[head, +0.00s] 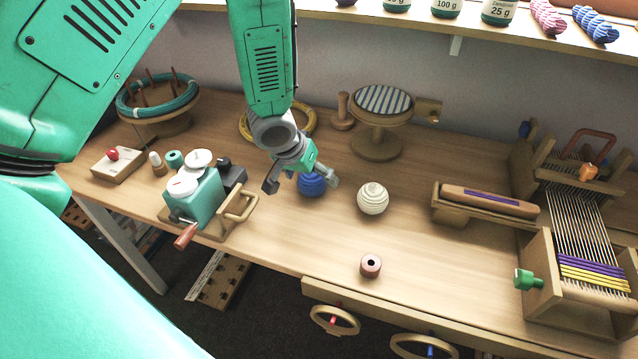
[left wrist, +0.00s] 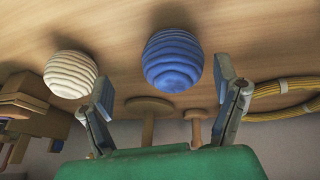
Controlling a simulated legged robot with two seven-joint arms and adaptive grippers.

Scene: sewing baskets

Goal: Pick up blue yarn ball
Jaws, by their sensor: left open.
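The blue yarn ball (head: 311,184) rests on the wooden table (head: 290,238), partly hidden behind my left gripper in the head view. My left gripper (head: 302,186) is open, with its fingers spread close to the ball. In the left wrist view the blue ball (left wrist: 173,61) lies beyond and between the two open fingertips (left wrist: 163,92), and nothing is held. A white yarn ball (head: 373,198) sits just right of the blue one; it also shows in the left wrist view (left wrist: 71,74). My right gripper is not in view.
A teal winder (head: 196,196) stands left of the gripper. A round striped cushion stand (head: 381,104) and a yellow cable coil (head: 306,118) are behind. A brown spool (head: 371,265) is in front. A loom (head: 583,240) fills the right end. A shelf (head: 430,20) overhangs the back.

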